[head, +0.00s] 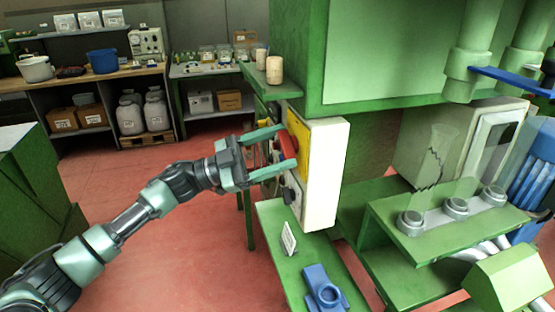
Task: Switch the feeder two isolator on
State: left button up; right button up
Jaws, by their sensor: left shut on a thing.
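The isolator box (324,172) is a pale cabinet on the side of the green machine, seen nearly edge-on. It has a yellow plate (299,142) on its face with a red rotary handle (286,150) in front. My left gripper (288,146) reaches in from the left, its two green fingers on either side of the red handle and shut on it. Part of the handle is hidden by the fingers, and its exact angle is hard to tell. A dark knob (290,190) sits lower on the same face. No label reading feeder two is legible. My right gripper is out of view.
Below the box is a green shelf (270,222) with a small white card (289,239) and a blue bracket (325,290). Two cork stoppers (274,70) stand on a ledge above. A green bench with grey fittings (456,207) is at right. Red floor is open behind my arm.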

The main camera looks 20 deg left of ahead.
pick_arm(q)
jog(key=shift+w+a+r+m+g+y+b, duration=0.1)
jog(key=shift+m+g+y+b, duration=0.55)
jog(key=shift+m, duration=1.65)
jog(key=shift+d+r+m+g+y+b, duration=0.15)
jog(key=shift+m+g+b, duration=0.8)
jog(key=shift+m, duration=1.35)
jog(key=shift+w+a+m+g+y+b, duration=0.15)
jog(key=shift+m+g+y+b, duration=0.6)
jog(key=shift+m, duration=1.55)
jog(key=shift+s+h, duration=0.15)
jog(key=shift+h, duration=0.1)
jog(key=o, duration=1.4)
jog(key=shift+c, duration=0.2)
jog(key=shift+a+b, duration=0.1)
jog(key=shift+b, duration=0.2)
jog(key=s+a+b, duration=0.1)
jog(key=a+b, duration=0.1)
jog(key=a, duration=0.5)
jog(key=shift+s+a, duration=0.2)
jog(key=shift+s, duration=0.05)
